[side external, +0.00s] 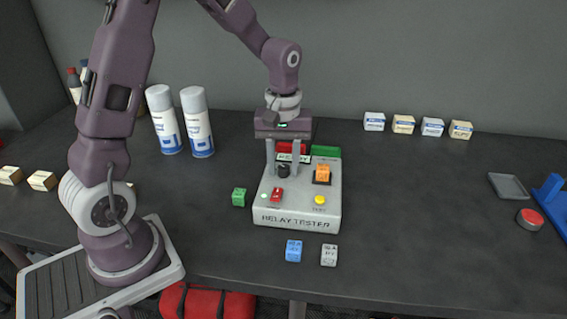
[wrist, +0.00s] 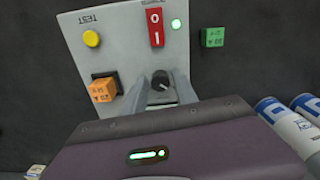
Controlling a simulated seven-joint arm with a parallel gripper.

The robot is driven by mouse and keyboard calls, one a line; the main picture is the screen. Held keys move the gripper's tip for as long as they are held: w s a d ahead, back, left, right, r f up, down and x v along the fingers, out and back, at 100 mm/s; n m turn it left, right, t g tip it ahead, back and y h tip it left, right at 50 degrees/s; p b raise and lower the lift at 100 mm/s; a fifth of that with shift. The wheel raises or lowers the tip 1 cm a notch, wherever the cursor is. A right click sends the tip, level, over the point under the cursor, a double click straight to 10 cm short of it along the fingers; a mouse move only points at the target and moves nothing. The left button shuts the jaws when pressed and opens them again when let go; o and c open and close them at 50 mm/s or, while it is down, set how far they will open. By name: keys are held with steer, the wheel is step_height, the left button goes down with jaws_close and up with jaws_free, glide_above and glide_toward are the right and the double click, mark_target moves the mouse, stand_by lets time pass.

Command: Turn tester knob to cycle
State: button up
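The relay tester (side external: 330,205) is a pale grey box on the dark bench, and its face also shows in the wrist view (wrist: 120,50). Its black knob (side external: 284,171) is near the back left of the top; in the wrist view the knob (wrist: 160,78) lies between my fingertips. My gripper (side external: 283,168) points down over the tester with its fingers apart, one on each side of the knob. Some gap shows beside the knob in the wrist view (wrist: 161,86). Contact with the knob cannot be made out, and I cannot read the knob's markings.
The tester carries a red switch (side external: 277,194), a yellow button (side external: 320,200) and an orange relay (side external: 323,173) in a socket. Green (side external: 239,197), blue (side external: 293,250) and grey (side external: 328,255) relays lie around it. Spray cans (side external: 197,122) stand behind left.

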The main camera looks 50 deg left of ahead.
jaws_close()
steer(key=shift+m, duration=0.3)
steer(key=m, duration=0.6)
steer(key=shift+m, duration=0.4)
steer(key=m, duration=1)
steer(key=shift+a, duration=0.1)
steer(key=shift+m, duration=0.4)
